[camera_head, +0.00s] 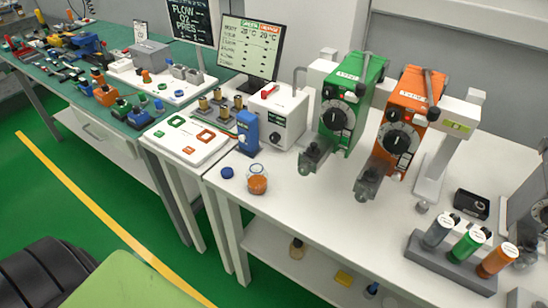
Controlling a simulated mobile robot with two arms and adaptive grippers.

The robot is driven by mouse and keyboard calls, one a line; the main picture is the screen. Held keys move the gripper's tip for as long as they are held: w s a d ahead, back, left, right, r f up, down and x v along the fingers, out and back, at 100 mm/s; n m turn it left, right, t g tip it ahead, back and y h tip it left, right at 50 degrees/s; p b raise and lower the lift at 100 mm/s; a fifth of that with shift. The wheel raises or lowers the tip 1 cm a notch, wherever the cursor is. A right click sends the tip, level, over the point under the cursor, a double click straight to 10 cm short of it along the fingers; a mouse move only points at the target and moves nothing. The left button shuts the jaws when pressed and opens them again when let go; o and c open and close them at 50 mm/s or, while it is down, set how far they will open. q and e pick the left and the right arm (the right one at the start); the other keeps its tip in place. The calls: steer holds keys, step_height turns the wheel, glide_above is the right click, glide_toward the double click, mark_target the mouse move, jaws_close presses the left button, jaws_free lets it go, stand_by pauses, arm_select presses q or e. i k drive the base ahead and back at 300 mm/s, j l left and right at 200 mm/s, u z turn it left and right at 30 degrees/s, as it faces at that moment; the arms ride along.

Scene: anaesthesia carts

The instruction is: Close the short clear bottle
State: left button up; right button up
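A short clear bottle (257,185) with orange contents stands upright near the front edge of the white cart top. No cap shows on it. A small blue cap (227,172) lies on the white surface just left of the bottle, apart from it. Neither of my grippers is in view.
A blue block-shaped device (248,132) and a white box (278,117) stand behind the bottle. Green (350,104) and orange (407,122) vaporizers stand to the right. A rack (455,262) holds three coloured cylinders. The white top between bottle and rack is mostly clear.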

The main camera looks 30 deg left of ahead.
mark_target(256, 176)
steer(key=u, duration=1.3)
